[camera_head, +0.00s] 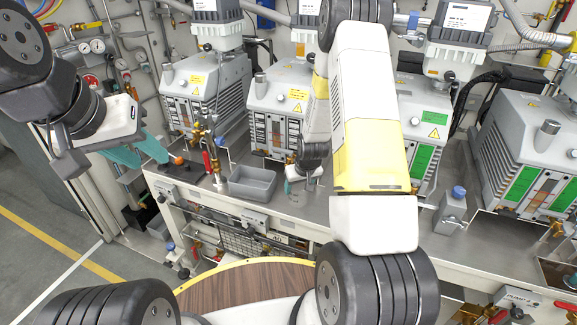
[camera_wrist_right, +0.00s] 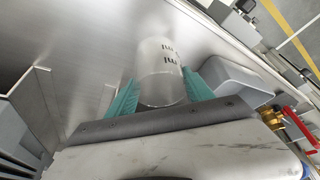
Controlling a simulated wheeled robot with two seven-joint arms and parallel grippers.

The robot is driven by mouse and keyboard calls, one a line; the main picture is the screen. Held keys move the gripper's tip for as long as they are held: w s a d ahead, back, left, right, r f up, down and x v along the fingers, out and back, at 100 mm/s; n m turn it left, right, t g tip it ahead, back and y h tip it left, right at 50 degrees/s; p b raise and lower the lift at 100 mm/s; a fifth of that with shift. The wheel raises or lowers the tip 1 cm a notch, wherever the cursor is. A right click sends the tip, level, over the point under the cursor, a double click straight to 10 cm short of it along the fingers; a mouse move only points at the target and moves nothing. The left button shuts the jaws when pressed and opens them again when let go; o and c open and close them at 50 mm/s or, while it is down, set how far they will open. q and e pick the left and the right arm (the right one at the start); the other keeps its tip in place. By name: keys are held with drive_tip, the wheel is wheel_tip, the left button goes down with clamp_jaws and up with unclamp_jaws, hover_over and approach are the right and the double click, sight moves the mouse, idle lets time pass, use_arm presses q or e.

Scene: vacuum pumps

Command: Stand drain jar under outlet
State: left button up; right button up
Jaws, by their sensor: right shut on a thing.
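The drain jar (camera_wrist_right: 160,72) is a clear cylinder with dark printed marks. In the right wrist view it is between the two teal fingers of my right gripper (camera_wrist_right: 160,88), which is shut on it. The jar seems to be at the metal bench top; whether its base touches is unclear. In the head view my right gripper (camera_head: 299,178) is low over the bench in front of the pumps, and my forearm hides much of it. My left gripper (camera_head: 150,158), with teal fingers apart, is empty at the bench's left end. I cannot tell which outlet the jar relates to.
A grey tray (camera_head: 252,182) stands left of my right gripper, and also shows in the right wrist view (camera_wrist_right: 236,80). A brass valve (camera_wrist_right: 268,116) with a red lever is nearby. Several pumps (camera_head: 279,112) line the bench (camera_head: 310,207).

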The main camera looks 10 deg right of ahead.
drive_tip(key=shift+w+a+f, duration=0.1)
drive_tip(key=shift+w+a, duration=0.05)
drive_tip(key=shift+w, duration=1.4)
drive_tip(key=shift+w+a+f, duration=0.1)
drive_tip(key=shift+w+a, duration=0.05)
drive_tip(key=shift+w, duration=1.35)
drive_tip(key=shift+f, duration=0.2)
drive_tip(key=shift+f, duration=0.1)
drive_tip(key=o, duration=1.5)
drive_tip(key=v, duration=0.7)
drive_tip(key=shift+s+r, duration=0.25)
drive_tip(key=shift+r, duration=0.05)
drive_tip(key=shift+r, duration=0.1)
